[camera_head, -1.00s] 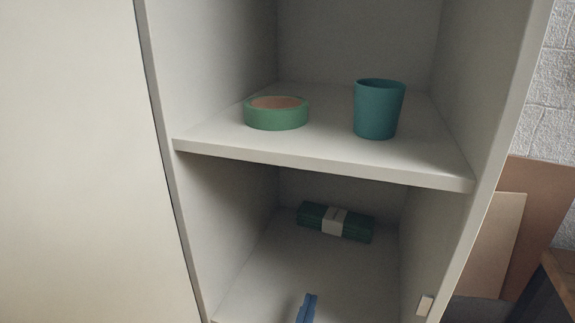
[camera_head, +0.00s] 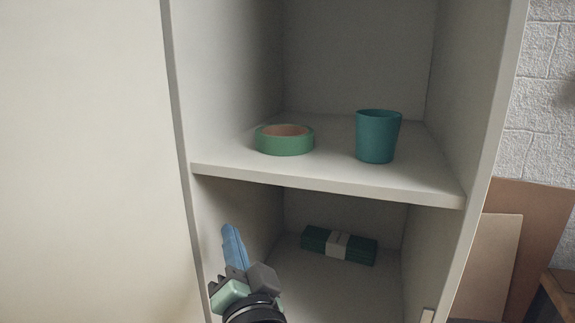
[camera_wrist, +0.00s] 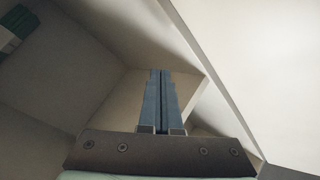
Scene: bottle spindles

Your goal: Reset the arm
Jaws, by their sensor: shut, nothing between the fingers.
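My gripper (camera_head: 233,246) has blue fingers and is at the lower left of the head view. It is in front of the lower shelf compartment, close to the cabinet's left side wall. In the wrist view the two blue fingers (camera_wrist: 158,98) lie side by side, closed together with nothing between them. Part of my dark wrist shows at the bottom edge of the head view.
A green tape roll (camera_head: 285,140) and a teal cup (camera_head: 377,136) stand on the upper shelf (camera_head: 330,182). A dark green banded bundle (camera_head: 338,245) lies at the back of the lower compartment. Brown boards (camera_head: 535,245) lean at the right.

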